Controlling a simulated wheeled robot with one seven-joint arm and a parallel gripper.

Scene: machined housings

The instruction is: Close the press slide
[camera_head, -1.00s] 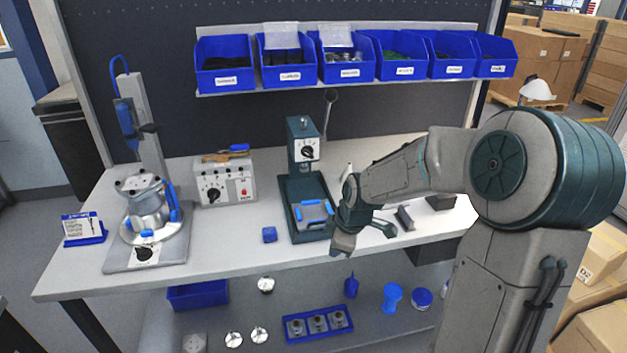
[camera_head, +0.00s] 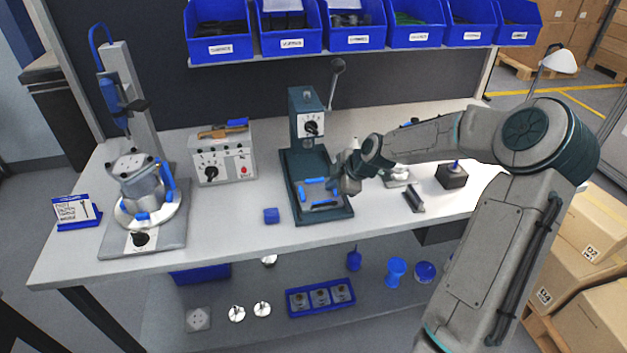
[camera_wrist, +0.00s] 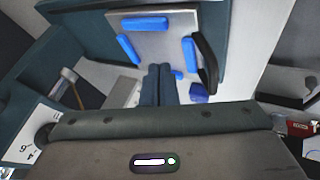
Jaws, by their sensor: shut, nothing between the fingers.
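The press (camera_head: 307,128) is a dark green column with a dial and a lever, standing on a dark base at mid-bench. Its slide (camera_head: 320,194) is a grey plate with blue pads, at the front part of the base, out from under the column. In the wrist view the slide plate (camera_wrist: 158,40) shows blue pads and a dark curved handle (camera_wrist: 205,62). My gripper (camera_head: 347,180) is at the right side of the slide, close to it. In the wrist view its shut fingers (camera_wrist: 158,82) are just below the plate's edge. I cannot tell whether they touch it.
A small blue block (camera_head: 271,215) lies left of the press. A grey control box (camera_head: 222,156) and a clamp fixture (camera_head: 143,190) stand further left. A grey bracket (camera_head: 414,199) and a dark block (camera_head: 452,176) are to the right. Blue bins (camera_head: 352,37) hang above.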

